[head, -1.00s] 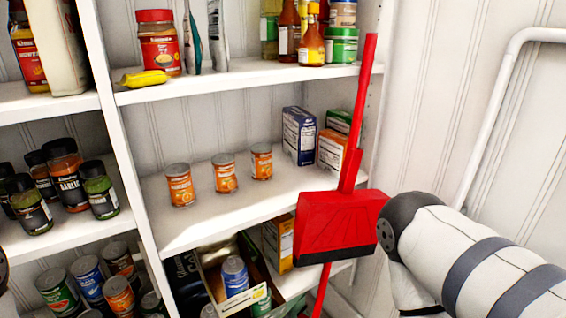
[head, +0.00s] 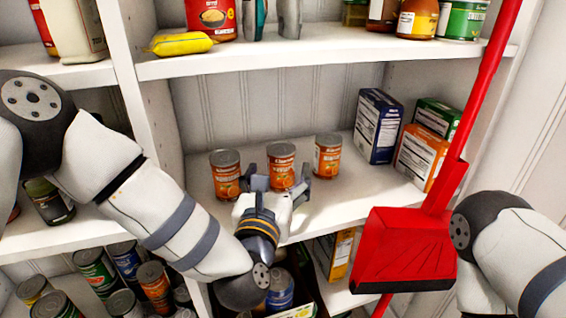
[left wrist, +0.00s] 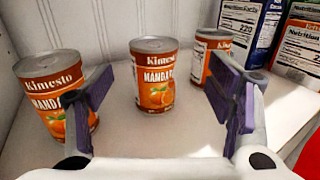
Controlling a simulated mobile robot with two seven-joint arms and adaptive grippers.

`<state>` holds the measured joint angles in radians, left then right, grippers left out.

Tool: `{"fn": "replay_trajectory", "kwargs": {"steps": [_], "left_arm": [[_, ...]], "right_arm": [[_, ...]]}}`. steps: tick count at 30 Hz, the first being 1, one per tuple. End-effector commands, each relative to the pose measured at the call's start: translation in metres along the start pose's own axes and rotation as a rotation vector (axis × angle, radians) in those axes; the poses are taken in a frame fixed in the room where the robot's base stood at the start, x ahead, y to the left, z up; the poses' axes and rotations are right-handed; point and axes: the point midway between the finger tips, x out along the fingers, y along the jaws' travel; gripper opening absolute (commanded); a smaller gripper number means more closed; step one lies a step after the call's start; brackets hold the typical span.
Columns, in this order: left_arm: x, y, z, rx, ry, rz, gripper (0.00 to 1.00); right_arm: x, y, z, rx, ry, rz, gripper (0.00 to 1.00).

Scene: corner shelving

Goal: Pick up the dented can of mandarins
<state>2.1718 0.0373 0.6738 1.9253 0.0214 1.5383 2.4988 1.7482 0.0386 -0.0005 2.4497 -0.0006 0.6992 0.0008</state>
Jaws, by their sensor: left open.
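Three orange mandarin cans stand upright in a row on the middle shelf: a left can (head: 225,174), a middle can (head: 281,162) and a right can (head: 328,155). They also show in the left wrist view as left (left wrist: 56,98), middle (left wrist: 153,76) and right (left wrist: 205,55). My left gripper (head: 279,182) is open in front of the middle can. In the left wrist view its fingers (left wrist: 160,100) frame the middle can, which stands a little beyond the fingertips. The left finger overlaps the left can's edge in that view.
Blue (head: 377,126) and orange (head: 424,158) boxes stand right of the cans. A red dustpan (head: 405,248) with a long handle stands before the shelf's right end, beside my right arm. The upper shelf (head: 320,52) runs above the cans. Bare shelf lies around them.

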Motion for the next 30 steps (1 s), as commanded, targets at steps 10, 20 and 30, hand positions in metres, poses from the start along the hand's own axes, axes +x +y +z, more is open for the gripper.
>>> {"fn": "replay_trajectory", "kwargs": {"steps": [10, 20, 30], "left_arm": [[0.058, 0.007, -0.006, 0.005, 0.000, -0.001, 0.74], [0.081, 0.008, -0.006, 0.003, 0.003, -0.001, 0.74], [0.080, 0.008, -0.006, 0.003, 0.003, -0.001, 0.10]], "right_arm": [[0.005, 0.000, 0.002, 0.000, -0.013, 0.001, 0.40], [0.009, 0.000, 0.004, 0.000, -0.021, 0.001, 0.40], [0.008, 0.000, 0.004, -0.001, -0.021, 0.001, 0.40]]}}
